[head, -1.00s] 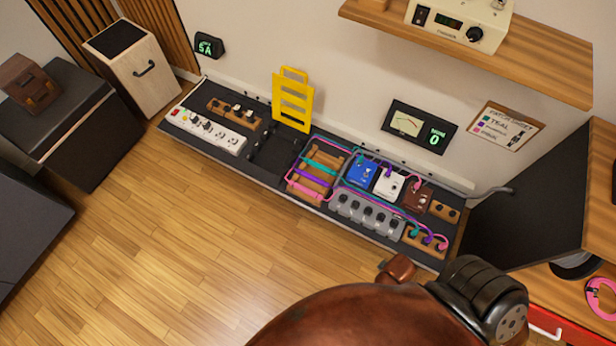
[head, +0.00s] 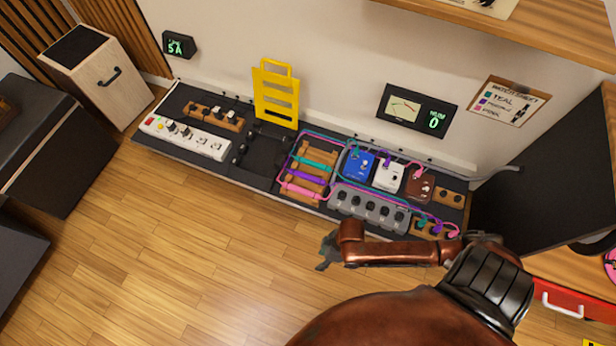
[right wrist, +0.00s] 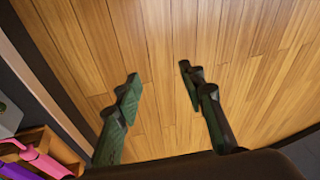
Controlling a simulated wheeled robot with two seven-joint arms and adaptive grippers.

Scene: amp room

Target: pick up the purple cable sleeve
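The purple cable sleeve (head: 307,178) lies across a wooden rack (head: 320,158) on the black pedalboard, between a teal sleeve (head: 311,163) and a pink sleeve (head: 303,191). My right gripper (head: 326,252) is over the floor in front of the board, below and apart from the sleeve. In the right wrist view my right gripper (right wrist: 160,98) has its two fingers apart with only floor between them, so it is open and empty. My left gripper is not in view.
Blue (head: 358,166), white (head: 388,177) and brown (head: 419,187) pedals with cables stand right of the rack. A yellow slotted panel (head: 276,96) stands behind. A power strip (head: 184,138) lies at left. A wooden shelf (head: 540,30) overhangs at top right. The floor in front is clear.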

